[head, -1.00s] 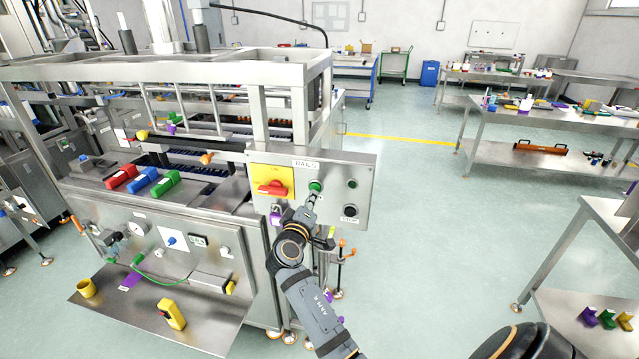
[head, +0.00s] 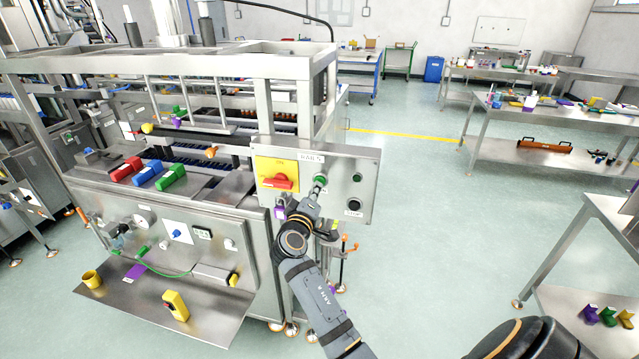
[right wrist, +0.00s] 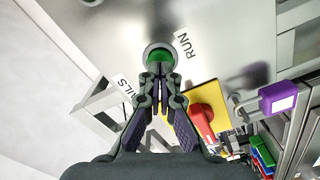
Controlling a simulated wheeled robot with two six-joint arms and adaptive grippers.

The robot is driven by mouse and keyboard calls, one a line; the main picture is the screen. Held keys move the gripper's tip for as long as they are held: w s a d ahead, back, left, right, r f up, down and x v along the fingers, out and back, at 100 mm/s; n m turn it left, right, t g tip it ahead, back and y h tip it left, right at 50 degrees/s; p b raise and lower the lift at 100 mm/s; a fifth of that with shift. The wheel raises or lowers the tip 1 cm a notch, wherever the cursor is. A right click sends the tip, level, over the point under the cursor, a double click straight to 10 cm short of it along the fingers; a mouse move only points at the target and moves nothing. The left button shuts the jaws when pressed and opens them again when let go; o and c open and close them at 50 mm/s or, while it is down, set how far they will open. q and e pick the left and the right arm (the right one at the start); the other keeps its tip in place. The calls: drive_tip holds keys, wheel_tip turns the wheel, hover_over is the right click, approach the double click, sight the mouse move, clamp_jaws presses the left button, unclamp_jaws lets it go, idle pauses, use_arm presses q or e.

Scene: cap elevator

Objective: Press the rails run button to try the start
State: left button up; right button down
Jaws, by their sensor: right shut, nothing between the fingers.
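The green run button (head: 320,180) sits on the steel rails panel (head: 363,178), below the RAILS label. It also shows in the right wrist view (right wrist: 159,57), beside the word RUN. My right gripper (head: 316,191) is shut and empty, its fingers pointing at the button. In the right wrist view its closed fingertips (right wrist: 160,78) overlap the button's near edge; I cannot tell whether they touch or press it. My left gripper is not in view.
A red rotary switch (head: 279,182) on a yellow plate and a purple padlock (right wrist: 279,97) are close to the gripper. A black stop button (head: 353,205) is lower right on the panel. Open floor (head: 430,230) lies to the right.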

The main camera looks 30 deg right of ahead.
idle(0.4)
drive_tip(key=shift+w+d, duration=0.15)
drive_tip(key=shift+w+d+b, duration=0.4)
drive_tip(key=shift+d+b, duration=0.1)
idle(0.8)
drive_tip(key=shift+b+v, duration=0.3)
drive_tip(key=shift+v, duration=2.45)
